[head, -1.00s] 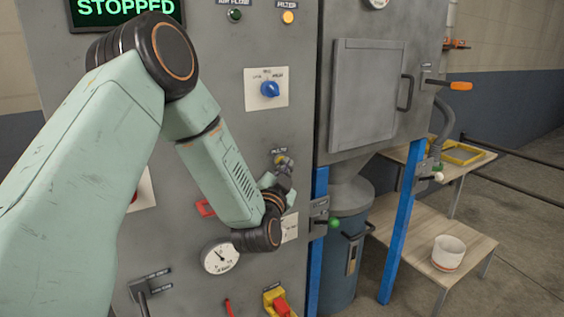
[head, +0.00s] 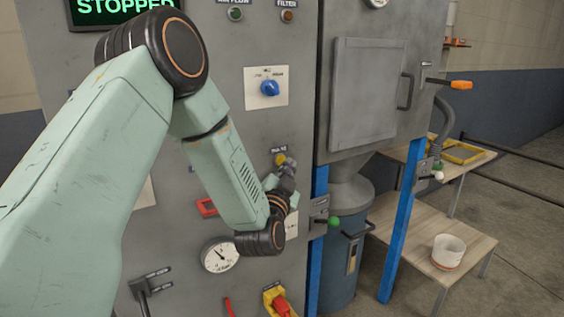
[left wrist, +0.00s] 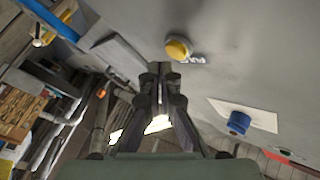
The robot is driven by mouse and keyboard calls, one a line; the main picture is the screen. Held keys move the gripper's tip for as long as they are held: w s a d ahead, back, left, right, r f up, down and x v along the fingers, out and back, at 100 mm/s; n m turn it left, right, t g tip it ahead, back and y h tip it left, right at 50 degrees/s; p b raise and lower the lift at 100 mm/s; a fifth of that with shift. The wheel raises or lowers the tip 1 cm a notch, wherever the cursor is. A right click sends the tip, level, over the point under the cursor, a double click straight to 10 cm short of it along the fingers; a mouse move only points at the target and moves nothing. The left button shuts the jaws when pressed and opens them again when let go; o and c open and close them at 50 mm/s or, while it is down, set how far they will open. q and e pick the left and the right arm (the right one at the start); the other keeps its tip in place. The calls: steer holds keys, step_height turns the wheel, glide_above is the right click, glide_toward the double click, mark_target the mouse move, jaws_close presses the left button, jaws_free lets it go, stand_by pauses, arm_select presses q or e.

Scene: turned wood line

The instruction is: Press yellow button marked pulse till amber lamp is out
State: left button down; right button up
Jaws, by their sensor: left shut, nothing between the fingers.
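The yellow button (head: 280,159) labelled pulse sits on the grey cabinet front; it also shows in the left wrist view (left wrist: 178,48). The filter lamp (head: 288,16) at the top of the panel is dark brown, unlit. My left gripper (head: 290,163) is shut and empty, just right of the button in the head view. In the left wrist view its fingertips (left wrist: 160,67) are close to the button and look slightly apart from it. My right gripper is not in view.
A blue selector knob (head: 269,88) is above the button. A round gauge (head: 220,255) and a red-and-yellow switch (head: 279,303) are below. The display (head: 123,8) reads STOPPED. A green-knobbed handle (head: 334,221) juts out at right.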

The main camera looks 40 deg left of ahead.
arm_select(q)
steer(key=shift+s+d+b, duration=0.2)
steer(key=shift+s+d, duration=0.1)
steer(key=shift+d, duration=0.5)
steer(key=shift+s+d+b, duration=0.15)
steer(key=shift+s+d, duration=0.2)
steer(key=shift+d, duration=0.4)
steer(key=shift+s+d+b, duration=0.2)
steer(key=shift+s+d, duration=0.1)
steer(key=shift+d, duration=0.5)
